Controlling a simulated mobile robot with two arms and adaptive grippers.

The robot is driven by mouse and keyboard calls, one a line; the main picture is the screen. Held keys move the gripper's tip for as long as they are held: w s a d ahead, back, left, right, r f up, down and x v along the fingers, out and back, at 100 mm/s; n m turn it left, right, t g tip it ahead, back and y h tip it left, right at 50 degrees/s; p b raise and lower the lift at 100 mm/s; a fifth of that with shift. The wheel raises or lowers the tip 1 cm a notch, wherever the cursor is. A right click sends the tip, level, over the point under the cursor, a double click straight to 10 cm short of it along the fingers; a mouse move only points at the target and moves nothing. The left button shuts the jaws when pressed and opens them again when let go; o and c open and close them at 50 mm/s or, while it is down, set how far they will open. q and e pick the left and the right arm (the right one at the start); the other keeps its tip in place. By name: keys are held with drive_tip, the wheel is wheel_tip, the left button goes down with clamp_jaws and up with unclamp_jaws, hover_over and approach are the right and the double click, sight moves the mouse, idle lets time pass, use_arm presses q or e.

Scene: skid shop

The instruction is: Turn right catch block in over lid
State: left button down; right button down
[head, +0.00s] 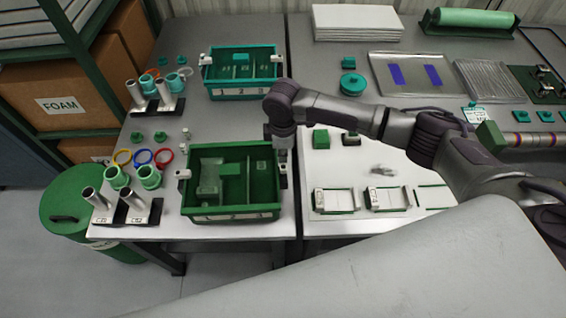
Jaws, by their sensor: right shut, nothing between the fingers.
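A small light catch block (183,174) shows at the crate's left wall. The right catch block (283,182) is at the right wall, mostly hidden under my right gripper (283,157). That gripper points down beside the right wall and is shut. Whether it touches the block, and which way the block faces, I cannot tell. My left gripper is not in view.
A teal-rimmed crate (243,91) stands behind. Metal tubes with coloured rings (143,158) stand at the left. A white board (345,212) with white-and-green fixtures lies to the right under my right arm. A green drum (72,205) stands by the bench's left edge.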

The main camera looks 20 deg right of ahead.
drive_tip(key=shift+f, duration=0.65)
drive_tip(key=shift+r, duration=0.15)
drive_tip(key=shift+r+p, duration=0.2)
drive_tip(key=shift+p, duration=0.2)
drive_tip(key=shift+d, duration=0.15)
drive_tip(key=shift+d+p, duration=0.5)
drive_tip(key=shift+d, duration=0.75)
drive_tip(key=shift+f, duration=0.25)
drive_tip(key=shift+f+b, duration=0.3)
drive_tip(key=shift+f, duration=0.3)
drive_tip(key=shift+a, duration=0.3)
